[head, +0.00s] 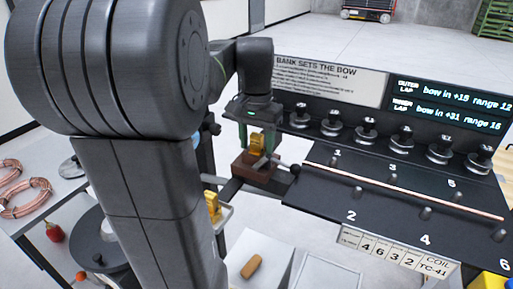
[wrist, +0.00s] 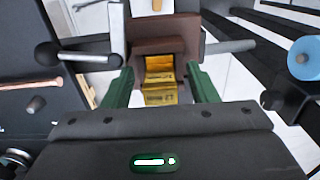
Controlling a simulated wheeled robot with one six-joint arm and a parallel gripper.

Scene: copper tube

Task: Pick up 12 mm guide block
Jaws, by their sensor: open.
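The guide block (head: 257,142) is a small yellow piece seated in a brown holder (head: 254,172) at the left end of the black bench. In the wrist view the yellow block (wrist: 159,97) shows upside-down print that seems to read 12 mm, and the brown holder (wrist: 150,45) lies just beyond it. My gripper (head: 259,145) is above the holder, pointing down. In the wrist view my gripper's green fingers (wrist: 161,85) stand apart, one on each side of the block, with visible gaps. The block's lower part is hidden in the holder.
A bar with a black ball knob (head: 295,169) sticks out right of the holder. A copper tube (head: 400,188) lies along the numbered bench (head: 335,202). Another yellow block (head: 212,203) sits lower left. Several black knobs (head: 368,128) line the back. Copper coils (head: 25,198) lie far left.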

